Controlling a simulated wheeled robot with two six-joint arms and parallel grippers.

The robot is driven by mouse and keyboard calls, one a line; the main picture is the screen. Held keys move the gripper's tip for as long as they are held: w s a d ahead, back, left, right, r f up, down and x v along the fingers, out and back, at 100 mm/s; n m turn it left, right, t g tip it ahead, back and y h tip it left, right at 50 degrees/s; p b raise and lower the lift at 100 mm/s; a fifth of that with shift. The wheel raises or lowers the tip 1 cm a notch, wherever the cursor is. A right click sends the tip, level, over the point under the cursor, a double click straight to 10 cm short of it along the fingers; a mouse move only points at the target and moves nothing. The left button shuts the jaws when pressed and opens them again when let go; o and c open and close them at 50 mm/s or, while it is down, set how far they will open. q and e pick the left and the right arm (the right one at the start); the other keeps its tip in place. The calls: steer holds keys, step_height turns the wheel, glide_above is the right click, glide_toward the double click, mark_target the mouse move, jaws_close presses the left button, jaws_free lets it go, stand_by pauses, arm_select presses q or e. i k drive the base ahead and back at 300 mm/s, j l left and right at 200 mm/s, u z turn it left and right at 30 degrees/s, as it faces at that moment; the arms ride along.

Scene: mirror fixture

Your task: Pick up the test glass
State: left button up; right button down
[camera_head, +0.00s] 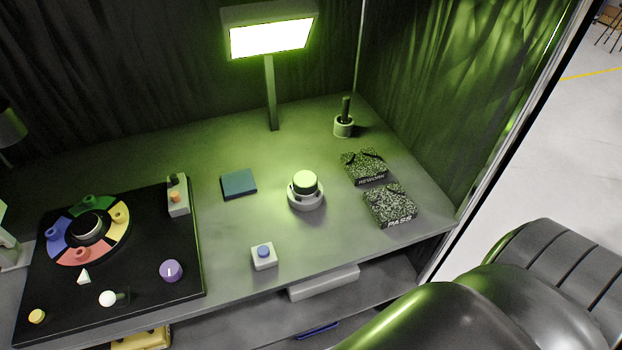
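No object is plainly marked as the test glass. A short round piece with a pale green top (305,182) sits in a light grey ring holder (306,201) in the middle of the bench, under the lamp; it may be the test glass, but I cannot tell. A flat teal square (238,184) lies to its left. Neither gripper can be made out in this view. Large dark, glossy rounded parts at the lower right look like my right arm.
A lit lamp (271,38) stands at the back. REWORK (364,167) and PASS (390,206) speckled pads lie right, near a cup with a dark handle (344,125). A blue-button box (264,256) is in front. A black panel with a coloured wheel (150,215) fills the left. Curtains enclose the bench.

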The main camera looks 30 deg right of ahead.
mark_target(305, 181)
steer(key=k+l, duration=0.1)
steer(key=l, duration=0.45)
steer(key=l+u, duration=0.1)
steer(key=l, duration=0.45)
steer(key=k+l, duration=0.15)
steer(key=l, duration=0.4)
steer(key=k+l, duration=0.1)
steer(key=l, duration=0.45)
steer(key=u, duration=0.05)
